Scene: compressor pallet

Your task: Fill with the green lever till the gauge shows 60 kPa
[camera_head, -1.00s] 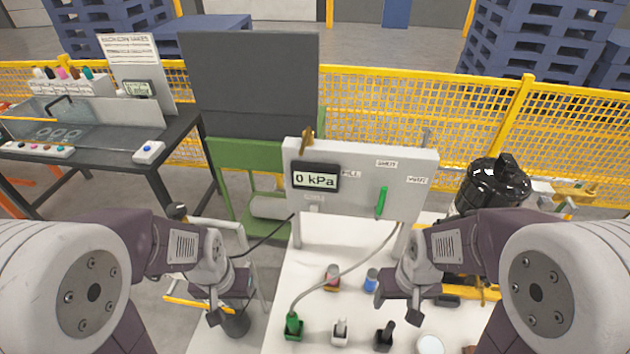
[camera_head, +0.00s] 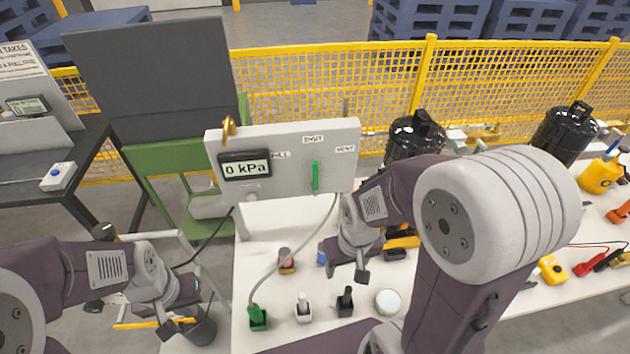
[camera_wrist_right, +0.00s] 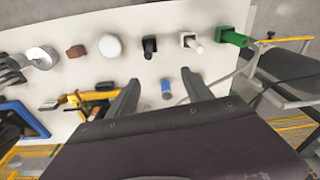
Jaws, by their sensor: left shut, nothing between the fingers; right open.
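The green lever (camera_head: 315,177) stands upright on the front of a grey panel (camera_head: 280,205), between the labels FILL at left and VENT at right, under SHUT. The gauge (camera_head: 245,168) on the panel's left reads 0 kPa. A grey hose runs from behind the panel's lower right down to a green fitting (camera_head: 258,317) on the white table. My right gripper (camera_head: 352,276) is open and empty, below and slightly right of the lever, apart from it. Its fingers (camera_wrist_right: 158,90) also show in the right wrist view. My left gripper (camera_head: 178,318) is shut and empty, left of the table.
White (camera_head: 303,312) and black (camera_head: 345,302) fittings, a white round lid (camera_head: 388,302) and a blue cylinder (camera_head: 321,254) lie on the table. A black tank (camera_head: 415,138) stands right of the panel. A yellow mesh fence (camera_head: 480,95) runs behind.

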